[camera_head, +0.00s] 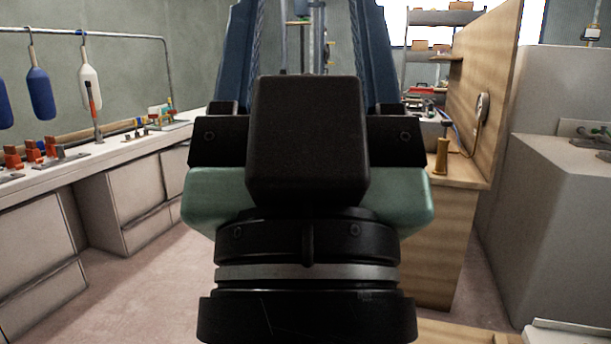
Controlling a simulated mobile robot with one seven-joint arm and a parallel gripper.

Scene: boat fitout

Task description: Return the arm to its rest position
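My gripper (304,30) fills the middle of the head view, seen from behind, with its black wrist and green body nearest the camera. Its two blue fingers reach up and away, wide apart, and their ends run out at the top edge. The room shows through the gap between them, and I see nothing held in the visible part. A black block on the gripper hides the lower part of the gap. The rest of my arm is out of view.
A long white bench (100,157) with small fittings runs along the left, with blue and white fenders (39,93) hanging above. A wooden counter and partition (487,85) stand right, holding a brass-coloured cylinder (441,157). Grey casework (560,200) is far right. Floor (150,285) shows clear at left.

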